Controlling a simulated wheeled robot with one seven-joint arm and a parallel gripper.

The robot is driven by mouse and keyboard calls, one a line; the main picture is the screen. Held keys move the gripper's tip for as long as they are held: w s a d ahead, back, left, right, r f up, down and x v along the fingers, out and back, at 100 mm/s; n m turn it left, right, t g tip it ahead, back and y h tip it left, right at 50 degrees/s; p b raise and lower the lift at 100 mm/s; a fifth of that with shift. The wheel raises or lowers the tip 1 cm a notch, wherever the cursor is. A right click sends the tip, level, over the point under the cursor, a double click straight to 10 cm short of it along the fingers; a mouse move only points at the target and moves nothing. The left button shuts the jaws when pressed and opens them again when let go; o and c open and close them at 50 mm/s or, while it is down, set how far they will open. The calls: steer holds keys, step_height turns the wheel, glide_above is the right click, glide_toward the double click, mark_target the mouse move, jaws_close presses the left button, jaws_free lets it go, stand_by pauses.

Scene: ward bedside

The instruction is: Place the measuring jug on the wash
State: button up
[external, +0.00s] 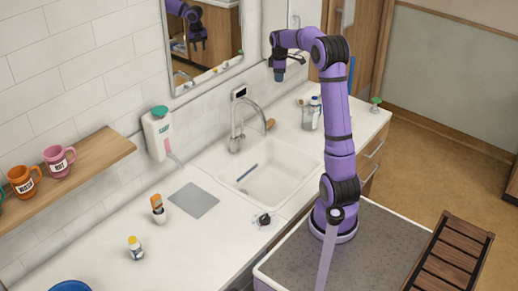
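A clear container (310,116), which looks like the measuring jug, stands on the counter to the right of the sink, beside small bottles. A flat grey mat (194,200) lies on the counter left of the sink (265,180); I cannot tell whether it is the wash place the task names. My gripper (279,76) points down, high above the counter behind the sink, up and left of the clear container and apart from it. A small blue-grey part shows at its tip. The view is too small to tell whether the fingers are open or hold anything.
A tap (238,125) rises behind the sink. A soap dispenser (157,134) hangs on the wall. A brush holder (158,211) and a yellow-capped bottle (135,247) stand near the mat. A wooden shelf (95,165) holds mugs. The counter around the mat is mostly clear.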

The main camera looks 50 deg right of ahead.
steer(key=s+a+r+m+t, duration=0.1)
steer(key=s+a+r+m, duration=0.15)
steer(key=s+a, duration=0.65)
steer(key=s+a+r+m+t, duration=0.15)
steer(key=s+a+r, duration=0.3)
steer(key=a, duration=0.85)
steer(key=s+a+f+m+t, duration=0.1)
steer(key=s+a, duration=0.3)
steer(key=s, duration=0.4)
steer(key=s+a+f+m+t, duration=0.1)
steer(key=s+a+f+m, duration=0.1)
steer(key=s+a, duration=0.3)
steer(key=s+f, duration=0.1)
steer(key=s, duration=0.3)
steer(key=shift+a+f+m+y, duration=0.15)
steer(key=shift+f+m+y, duration=0.15)
steer(key=shift+m, duration=0.1)
